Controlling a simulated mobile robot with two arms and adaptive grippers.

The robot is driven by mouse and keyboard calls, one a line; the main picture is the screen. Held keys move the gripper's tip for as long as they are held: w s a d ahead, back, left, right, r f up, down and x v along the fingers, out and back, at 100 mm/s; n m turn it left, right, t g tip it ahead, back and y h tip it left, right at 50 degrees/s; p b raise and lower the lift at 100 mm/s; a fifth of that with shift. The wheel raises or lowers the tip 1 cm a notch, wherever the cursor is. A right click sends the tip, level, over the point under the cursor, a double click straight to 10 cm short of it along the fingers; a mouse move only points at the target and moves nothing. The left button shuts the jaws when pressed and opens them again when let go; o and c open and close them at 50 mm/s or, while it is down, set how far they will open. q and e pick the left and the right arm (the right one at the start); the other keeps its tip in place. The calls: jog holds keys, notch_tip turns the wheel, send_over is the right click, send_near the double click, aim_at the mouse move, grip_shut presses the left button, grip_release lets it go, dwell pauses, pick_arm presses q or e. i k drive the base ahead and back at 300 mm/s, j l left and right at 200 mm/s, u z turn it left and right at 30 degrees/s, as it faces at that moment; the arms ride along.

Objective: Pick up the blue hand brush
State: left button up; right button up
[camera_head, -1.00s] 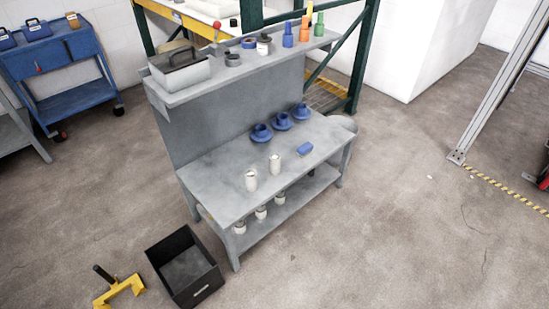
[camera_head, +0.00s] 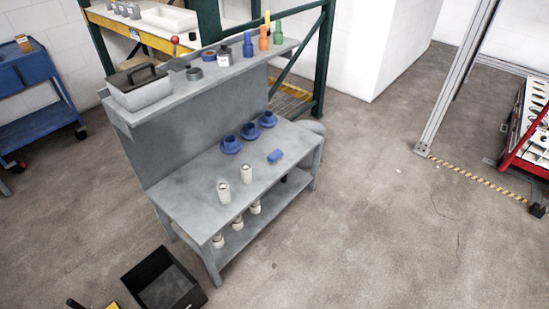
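A small blue block-shaped item (camera_head: 275,156), which looks like the blue hand brush, lies on the grey workbench (camera_head: 190,190) near its right front edge. It is too small to make out bristles. Neither of my grippers shows in the head view.
Several blue round parts (camera_head: 231,145) stand behind the blue item, and two white cylinders (camera_head: 223,192) stand to its left. An upper shelf (camera_head: 190,87) overhangs the back. A black crate (camera_head: 165,283) is on the floor at the bench's left end. Floor in front and right is clear.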

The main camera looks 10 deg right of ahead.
aim_at(276, 156)
jog(key=u, duration=0.45)
jog(key=i+l+u, duration=0.15)
jog(key=l+u, duration=0.2)
jog(key=i+l+u, duration=0.1)
jog(key=l+u, duration=0.6)
jog(key=i+l, duration=0.05)
